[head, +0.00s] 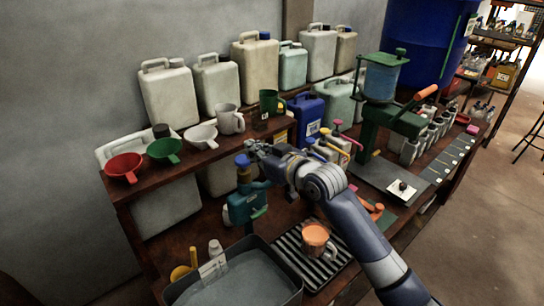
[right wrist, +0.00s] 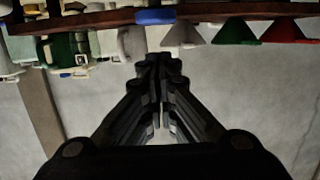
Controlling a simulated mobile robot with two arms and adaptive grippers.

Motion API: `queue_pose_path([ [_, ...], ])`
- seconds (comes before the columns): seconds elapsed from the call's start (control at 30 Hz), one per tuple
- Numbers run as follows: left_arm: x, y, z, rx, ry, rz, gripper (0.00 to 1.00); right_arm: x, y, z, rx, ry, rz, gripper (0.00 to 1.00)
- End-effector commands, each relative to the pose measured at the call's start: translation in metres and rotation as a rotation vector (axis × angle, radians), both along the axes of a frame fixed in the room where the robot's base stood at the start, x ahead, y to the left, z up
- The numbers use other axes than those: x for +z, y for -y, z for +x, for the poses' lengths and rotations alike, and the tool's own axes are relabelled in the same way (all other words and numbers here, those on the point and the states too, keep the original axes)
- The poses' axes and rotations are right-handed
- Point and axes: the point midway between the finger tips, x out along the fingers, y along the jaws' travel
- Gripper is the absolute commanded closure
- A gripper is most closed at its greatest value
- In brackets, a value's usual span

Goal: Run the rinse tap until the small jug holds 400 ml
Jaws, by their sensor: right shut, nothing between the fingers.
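A teal tap-like fixture (head: 246,203) with a blue knob (head: 242,160) stands at the front of the bench in the head view; it looks like the rinse tap. My left gripper is out of view.
A grey basin (head: 235,280) stands at the front left. A shelf (head: 205,155) behind holds red, green and white funnels, a grey jug (head: 229,119) and a green jug (head: 270,102). Large canisters line the wall. A green hand-lever machine (head: 385,120) stands to the right.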

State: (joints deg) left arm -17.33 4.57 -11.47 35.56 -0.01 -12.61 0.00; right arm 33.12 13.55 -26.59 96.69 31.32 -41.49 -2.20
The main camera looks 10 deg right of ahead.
Motion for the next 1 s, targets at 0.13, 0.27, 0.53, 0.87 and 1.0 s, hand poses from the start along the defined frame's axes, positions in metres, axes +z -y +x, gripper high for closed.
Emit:
queue_pose_path([
  [0.13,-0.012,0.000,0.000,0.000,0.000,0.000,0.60,0.004,0.015,-0.021,0.000,0.006,0.000,1.00],
  [0.27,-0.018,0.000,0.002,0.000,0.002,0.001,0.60,0.008,0.026,-0.038,0.000,0.006,0.000,1.00],
  [0.53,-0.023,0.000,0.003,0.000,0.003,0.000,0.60,0.015,0.038,-0.057,0.000,0.005,0.002,1.00],
  [0.87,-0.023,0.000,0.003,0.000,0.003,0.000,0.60,0.017,0.039,-0.059,-0.001,0.004,0.003,1.00],
  [1.0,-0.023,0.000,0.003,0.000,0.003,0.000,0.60,0.017,0.039,-0.059,-0.001,0.004,0.003,1.00],
])
